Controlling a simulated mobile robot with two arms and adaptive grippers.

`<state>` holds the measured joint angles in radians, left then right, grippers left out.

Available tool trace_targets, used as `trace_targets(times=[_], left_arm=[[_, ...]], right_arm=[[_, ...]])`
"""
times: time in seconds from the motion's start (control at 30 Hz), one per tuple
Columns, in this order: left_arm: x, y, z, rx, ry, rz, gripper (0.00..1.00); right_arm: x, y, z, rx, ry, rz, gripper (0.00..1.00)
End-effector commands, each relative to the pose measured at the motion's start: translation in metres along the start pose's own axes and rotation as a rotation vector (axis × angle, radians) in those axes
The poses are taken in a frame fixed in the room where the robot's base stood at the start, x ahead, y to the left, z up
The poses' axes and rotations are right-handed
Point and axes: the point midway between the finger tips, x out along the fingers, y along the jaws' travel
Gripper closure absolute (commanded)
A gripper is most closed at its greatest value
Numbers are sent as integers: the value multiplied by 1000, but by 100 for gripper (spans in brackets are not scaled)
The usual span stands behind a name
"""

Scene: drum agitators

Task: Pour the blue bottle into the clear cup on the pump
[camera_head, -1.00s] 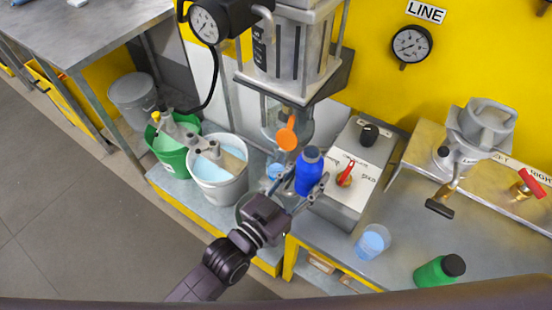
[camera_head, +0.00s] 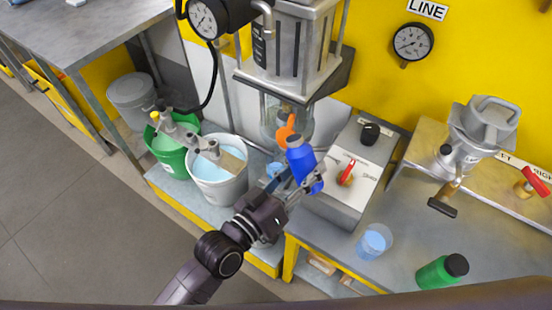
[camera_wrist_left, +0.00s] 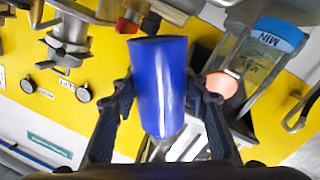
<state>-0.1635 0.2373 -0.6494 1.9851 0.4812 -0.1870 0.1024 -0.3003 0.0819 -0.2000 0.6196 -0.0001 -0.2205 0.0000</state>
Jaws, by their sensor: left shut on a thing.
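My left gripper (camera_head: 288,193) is shut on the blue bottle (camera_head: 305,170), which is off the bench and leans with its top toward the upper left. The left wrist view shows the bottle (camera_wrist_left: 160,85) between both fingers (camera_wrist_left: 160,95). A clear cup (camera_head: 286,115) hangs under the grey pump body (camera_head: 300,55), just behind the bottle. An orange round part (camera_head: 286,130) shows in front of the cup, close to the bottle's top. The wrist view also shows this orange part (camera_wrist_left: 222,84) and a clear vessel marked MIN (camera_wrist_left: 262,55). My right gripper is not in view.
A grey control box (camera_head: 345,185) with a red lever stands right of the bottle. A clear cup of blue liquid (camera_head: 374,242) and a green bottle (camera_head: 435,273) are on the bench. A white bucket (camera_head: 218,180) and a green bucket (camera_head: 170,155) stand left.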

Motion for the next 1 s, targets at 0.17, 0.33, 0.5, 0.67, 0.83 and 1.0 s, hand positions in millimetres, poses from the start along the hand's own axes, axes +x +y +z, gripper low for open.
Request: trace_targets(times=[0.17, 0.33, 0.5, 0.67, 0.83, 1.0], left_arm=[[0, -3, -2, -88, -1, 1, 91], [0, -5, -3, -175, -8, 2, 91], [0, -4, -2, -254, -12, 2, 91], [0, -4, -2, -264, -15, 2, 91], [0, -4, -2, -274, -15, 2, 91], [0, -4, -2, -284, -16, 2, 91]], right_arm=[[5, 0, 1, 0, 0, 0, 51], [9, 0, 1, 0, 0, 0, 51], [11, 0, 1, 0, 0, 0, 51], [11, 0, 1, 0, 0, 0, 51], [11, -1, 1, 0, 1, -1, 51], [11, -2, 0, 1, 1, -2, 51]])
